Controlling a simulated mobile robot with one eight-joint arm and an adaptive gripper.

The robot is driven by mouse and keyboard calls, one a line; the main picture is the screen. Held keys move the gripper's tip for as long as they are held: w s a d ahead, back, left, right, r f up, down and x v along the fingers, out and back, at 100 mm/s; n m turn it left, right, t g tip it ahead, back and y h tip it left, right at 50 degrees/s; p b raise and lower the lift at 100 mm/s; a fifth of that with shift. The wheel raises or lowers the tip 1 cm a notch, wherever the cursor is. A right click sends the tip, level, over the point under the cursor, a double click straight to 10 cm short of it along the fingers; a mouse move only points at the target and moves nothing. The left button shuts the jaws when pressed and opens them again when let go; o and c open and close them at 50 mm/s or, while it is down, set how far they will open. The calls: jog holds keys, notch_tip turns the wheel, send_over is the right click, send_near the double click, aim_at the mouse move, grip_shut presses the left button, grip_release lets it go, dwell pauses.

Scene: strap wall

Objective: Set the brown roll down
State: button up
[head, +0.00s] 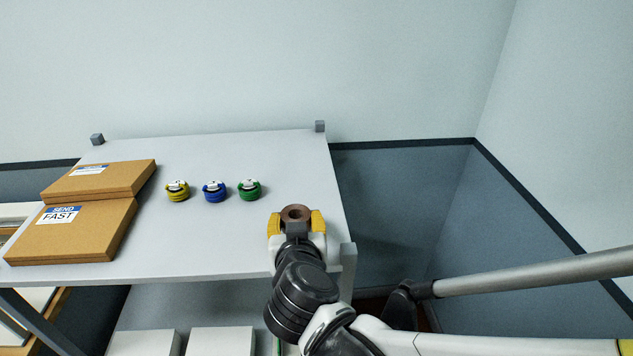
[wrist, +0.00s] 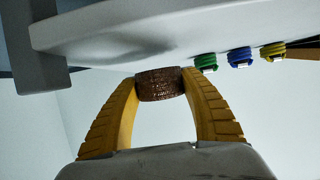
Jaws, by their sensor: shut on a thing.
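The brown roll (head: 295,213) is held between the yellow fingers of my gripper (head: 296,222), over the right front part of the grey shelf top (head: 240,240). In the wrist view, which is upside down, my gripper (wrist: 160,86) has its two fingers closed on opposite sides of the brown roll (wrist: 159,85). The roll's hole faces up in the head view. The roll is close to the shelf top; whether it touches the surface I cannot tell.
A green roll (head: 249,189), a blue roll (head: 215,191) and a yellow roll (head: 178,191) stand in a row left of and behind the brown one. Cardboard boxes (head: 85,226) lie at the left. A post (head: 347,268) stands at the shelf's right front corner.

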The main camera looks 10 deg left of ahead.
jog(key=shift+f, duration=1.15)
jog(key=shift+f+b, duration=0.15)
jog(key=shift+b, duration=0.25)
jog(key=o, duration=1.2)
